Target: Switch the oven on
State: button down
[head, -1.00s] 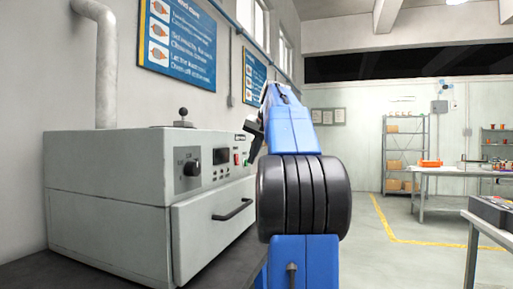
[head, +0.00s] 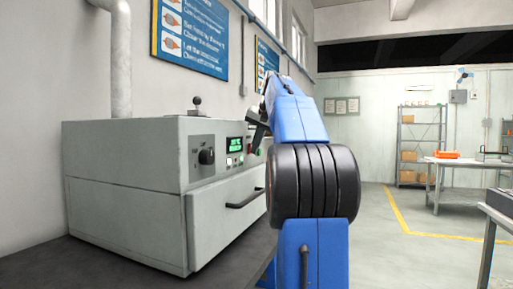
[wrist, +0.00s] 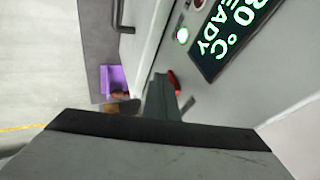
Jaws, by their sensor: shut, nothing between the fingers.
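The grey oven (head: 125,155) stands on a dark bench at the left of the head view, its front drawer-like door (head: 225,215) shut. Its display (head: 235,145) is lit green; in the wrist view the display (wrist: 232,30) shows "0 °C" and part of "READY", cut off by the frame. A red button (wrist: 174,80) sits close by the fingertips. My gripper (wrist: 160,85) is shut and empty, near the panel; whether it touches is unclear. In the head view my gripper (head: 256,128) is at the panel's right end, partly hidden by my arm.
A black knob (head: 207,157) is on the panel and a dark handle (head: 245,198) on the door. A pipe (head: 121,65) rises behind the oven. A purple object (wrist: 115,80) lies below in the wrist view. Open floor (head: 400,260) lies at the right.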

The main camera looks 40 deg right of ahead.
jog(key=shift+r, duration=0.1)
jog(key=shift+r, duration=0.75)
